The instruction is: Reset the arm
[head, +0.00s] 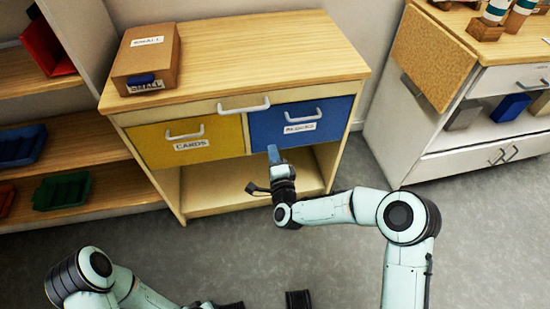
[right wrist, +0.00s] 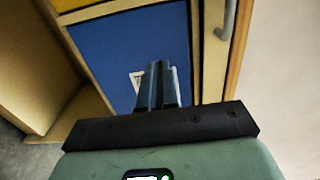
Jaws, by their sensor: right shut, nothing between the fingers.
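My right gripper (head: 273,154) is shut and empty, in front of the lower part of the blue drawer (head: 320,124). In the right wrist view its two dark fingers (right wrist: 157,70) lie side by side with no gap, and the blue drawer front (right wrist: 125,45) is behind them. I cannot tell whether the fingertips touch the drawer. The fingers partly hide the drawer's white label. My left arm (head: 125,285) comes in at the bottom left. Dark parts show along the bottom edge beyond it, and I cannot make out the left gripper's fingers there.
A wooden cabinet (head: 255,50) holds the closed blue drawer and a closed yellow drawer (head: 150,150), above an open shelf. A brown box (head: 147,60) stands on top. Shelves with trays (head: 60,190) are at the left, a white cabinet (head: 470,130) at the right. Grey floor is between them.

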